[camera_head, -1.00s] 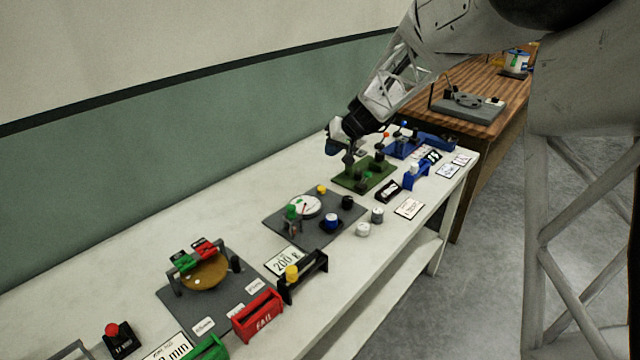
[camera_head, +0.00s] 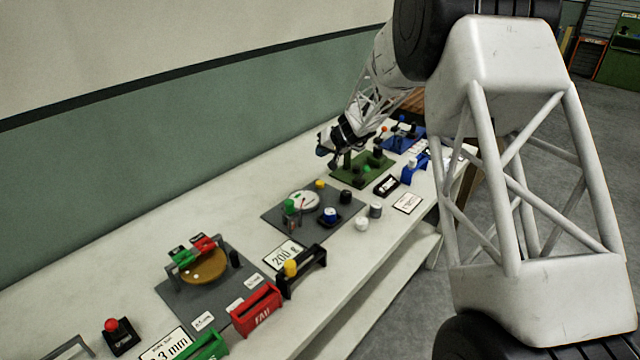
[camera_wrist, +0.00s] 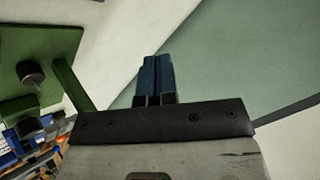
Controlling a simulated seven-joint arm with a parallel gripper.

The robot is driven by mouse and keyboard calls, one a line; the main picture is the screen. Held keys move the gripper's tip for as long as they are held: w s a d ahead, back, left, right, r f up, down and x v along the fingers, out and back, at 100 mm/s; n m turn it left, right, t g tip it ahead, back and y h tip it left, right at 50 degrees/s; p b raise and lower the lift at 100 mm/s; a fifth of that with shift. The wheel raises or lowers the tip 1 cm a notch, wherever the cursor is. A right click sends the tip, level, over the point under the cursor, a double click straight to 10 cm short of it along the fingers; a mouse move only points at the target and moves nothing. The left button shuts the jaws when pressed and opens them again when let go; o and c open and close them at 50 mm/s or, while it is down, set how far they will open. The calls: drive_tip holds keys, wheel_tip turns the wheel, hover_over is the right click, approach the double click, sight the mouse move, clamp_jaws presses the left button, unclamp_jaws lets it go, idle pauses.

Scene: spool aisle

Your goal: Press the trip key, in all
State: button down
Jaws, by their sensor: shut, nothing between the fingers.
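My gripper (camera_head: 324,152) is beside the far-left corner of the green base plate (camera_head: 345,178), apart from it as far as I can tell. In the wrist view its two blue fingers (camera_wrist: 157,78) are shut together with nothing between them. The green plate (camera_wrist: 58,42) is at the upper left there, with a dark round knob (camera_wrist: 31,72) and a green upright bar (camera_wrist: 72,86). I cannot tell which part is the trip key. A red button on a black box (camera_head: 116,334) stands at the near left of the bench.
The white bench (camera_head: 110,270) carries a grey plate with a white dial (camera_head: 303,200), a grey plate with a brown disc (camera_head: 205,268), a red bin (camera_head: 257,308) and a blue station (camera_head: 405,139). The bench's wall side is clear.

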sight(321, 182)
idle(0.4)
drive_tip(key=shift+f, duration=4.35)
drive_tip(key=shift+f, duration=1)
drive_tip(key=shift+r, duration=0.1)
idle(0.3)
drive_tip(key=shift+r, duration=0.85)
drive_tip(key=shift+r, duration=0.1)
drive_tip(key=shift+r, duration=2.45)
